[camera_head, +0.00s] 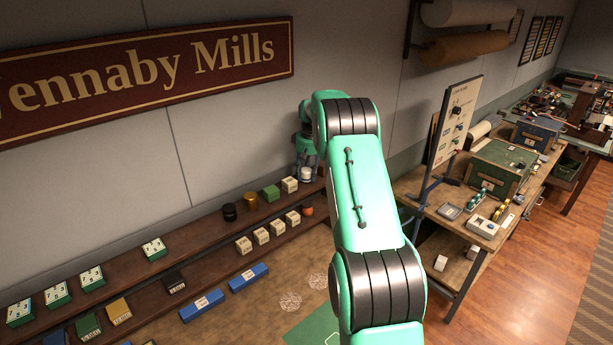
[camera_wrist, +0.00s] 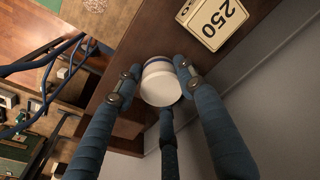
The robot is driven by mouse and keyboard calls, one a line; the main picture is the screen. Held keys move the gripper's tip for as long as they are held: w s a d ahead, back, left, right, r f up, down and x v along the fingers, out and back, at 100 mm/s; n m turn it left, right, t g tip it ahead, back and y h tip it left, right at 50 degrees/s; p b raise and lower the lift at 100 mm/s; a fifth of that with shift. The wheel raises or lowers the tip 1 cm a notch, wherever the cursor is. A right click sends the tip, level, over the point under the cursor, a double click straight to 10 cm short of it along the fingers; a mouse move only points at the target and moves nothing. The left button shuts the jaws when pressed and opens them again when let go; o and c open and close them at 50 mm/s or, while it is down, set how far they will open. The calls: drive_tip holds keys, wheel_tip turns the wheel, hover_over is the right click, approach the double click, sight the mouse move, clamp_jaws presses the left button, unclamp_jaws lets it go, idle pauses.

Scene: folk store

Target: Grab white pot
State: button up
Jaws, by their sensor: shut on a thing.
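The white pot (camera_wrist: 160,86) is in the middle of the wrist view, round and white with a dark band near its far end. My gripper (camera_wrist: 153,78) has its blue fingers on both sides of the pot, with a third finger below it in the picture. The fingers are shut on the pot. In the head view the white pot (camera_head: 305,174) shows at the right end of the upper shelf, below my gripper (camera_head: 306,160), partly hidden by my arm. I cannot tell whether the pot still touches the shelf.
A workbench (camera_head: 462,222) is at right.

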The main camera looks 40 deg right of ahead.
sight(306, 169)
drive_tip(key=shift+r, duration=0.45)
wheel_tip(306, 169, up, 2)
drive_tip(key=shift+r+b, duration=0.1)
drive_tip(key=shift+b, duration=0.25)
drive_tip(key=s+a+b, duration=0.1)
drive_tip(key=s+a, duration=0.3)
drive_tip(key=s, duration=0.2)
drive_tip(key=s+a+r+b, duration=0.1)
drive_tip(key=s+a, duration=0.3)
drive_tip(key=s, duration=0.3)
drive_tip(key=shift+s+a+r+b, duration=0.15)
drive_tip(key=shift+s+a+b, duration=0.1)
drive_tip(key=shift+b, duration=0.05)
